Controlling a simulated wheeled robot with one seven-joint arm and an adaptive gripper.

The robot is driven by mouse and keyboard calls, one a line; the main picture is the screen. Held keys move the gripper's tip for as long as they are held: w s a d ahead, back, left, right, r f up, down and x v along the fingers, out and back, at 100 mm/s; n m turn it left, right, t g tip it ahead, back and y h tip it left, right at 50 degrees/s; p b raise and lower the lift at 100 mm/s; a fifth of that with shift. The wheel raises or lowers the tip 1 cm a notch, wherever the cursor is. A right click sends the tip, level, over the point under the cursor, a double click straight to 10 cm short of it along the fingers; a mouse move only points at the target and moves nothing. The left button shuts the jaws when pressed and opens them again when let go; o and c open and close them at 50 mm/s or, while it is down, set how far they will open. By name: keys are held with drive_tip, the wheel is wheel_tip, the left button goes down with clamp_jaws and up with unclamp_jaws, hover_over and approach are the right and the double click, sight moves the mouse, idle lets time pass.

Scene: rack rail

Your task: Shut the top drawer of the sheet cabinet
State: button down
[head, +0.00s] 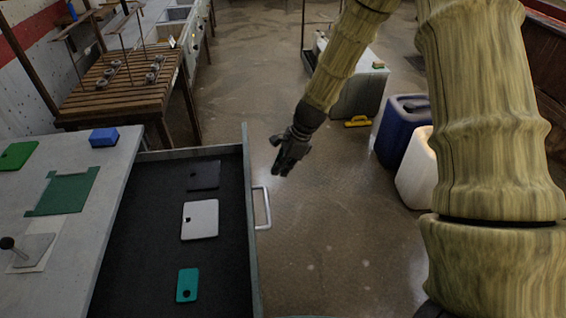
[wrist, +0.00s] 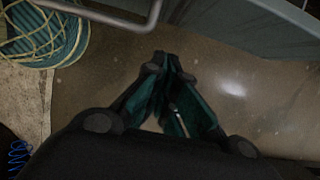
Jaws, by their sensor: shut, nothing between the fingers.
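The top drawer (head: 248,226) of the sheet cabinet (head: 112,213) is pulled out to the right in the head view. Its dark floor holds a black plate, a light grey plate (head: 200,220) and a teal plate (head: 187,285). A pale bar handle (head: 262,208) is on its front panel. My gripper (head: 280,174) is shut and empty, in front of the drawer front and beyond the handle, apart from both. In the wrist view the shut fingers (wrist: 174,62) point toward the floor, and the handle (wrist: 120,18) crosses the top left.
Green and blue pieces lie on the cabinet top, including a blue block (head: 103,137). A slatted wooden bench (head: 120,85) stands behind. Blue (head: 400,130) and white (head: 416,172) containers stand right of my gripper. Open floor lies before the drawer.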

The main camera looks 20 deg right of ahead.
drive_tip(key=w+a+f+p, duration=0.1)
drive_tip(key=a+f, duration=0.4)
drive_tip(key=shift+w+a+p, duration=0.3)
drive_tip(key=shift+a+p, duration=0.05)
drive_tip(key=shift+a, duration=0.2)
